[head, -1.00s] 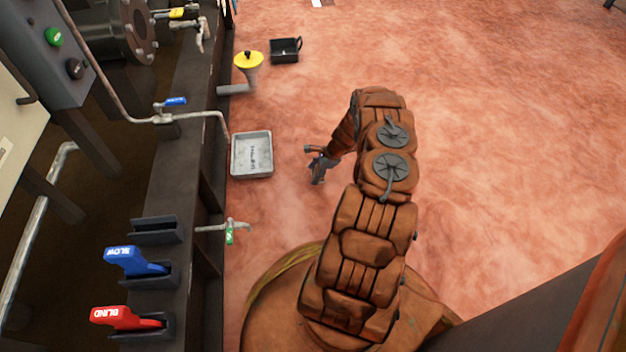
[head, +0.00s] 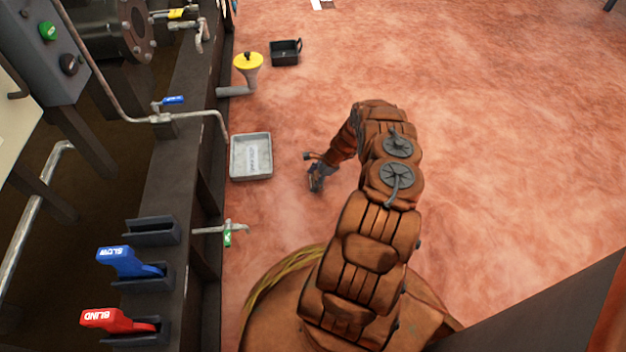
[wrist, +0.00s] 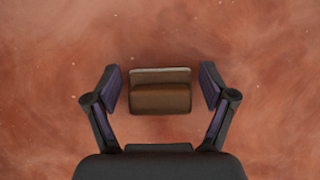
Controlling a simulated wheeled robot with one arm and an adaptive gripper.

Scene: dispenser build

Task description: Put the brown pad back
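In the wrist view a brown pad (wrist: 160,92), a small block with a paler strip along its upper edge, lies between the two fingers of my gripper (wrist: 162,88). The fingers are spread, and a gap shows on each side of the pad, so they do not touch it. How far below the fingertips it lies is hard to tell. In the head view my gripper (head: 314,182) points down over the red floor, right of the metal tray. The pad cannot be made out there.
A metal tray (head: 234,160), a yellow-topped funnel (head: 248,62) and a black bin (head: 285,53) stand along the dark rack. The rack bears an empty black holder (head: 152,232), a blue SLOW handle (head: 125,262) and a red BLIND handle (head: 115,321). The floor at right is clear.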

